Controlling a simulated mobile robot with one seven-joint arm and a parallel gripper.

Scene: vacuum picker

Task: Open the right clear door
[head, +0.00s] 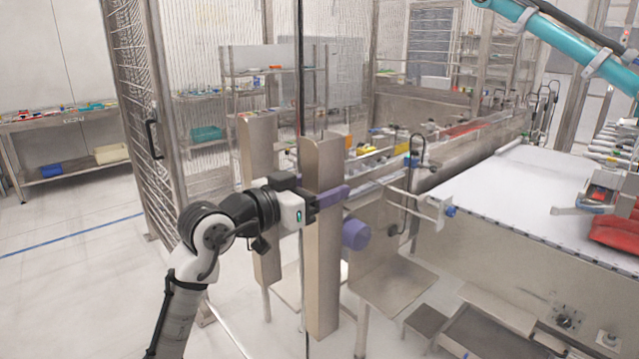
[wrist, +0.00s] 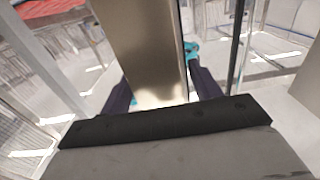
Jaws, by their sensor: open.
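A see-through panel (head: 338,70) with a thin dark upright edge stands in front of the work cell; I take it to be the right clear door, though its outline is hard to make out. A tall folded metal upright (head: 322,240) stands by that edge, with a second metal upright (head: 259,150) to its left. My gripper (head: 331,197) is at the upper part of the nearer upright. In the wrist view, the gripper's dark purple fingers (wrist: 160,66) with teal tips are apart, one on each side of the metal upright (wrist: 143,40). Whether they touch it cannot be told.
A mesh frame with a black handle (head: 152,139) stands at the left. A metal bench (head: 385,283) and a purple cylinder (head: 356,234) are just right of the upright. A white conveyor (head: 530,205) fills the right. Floor at the left is clear.

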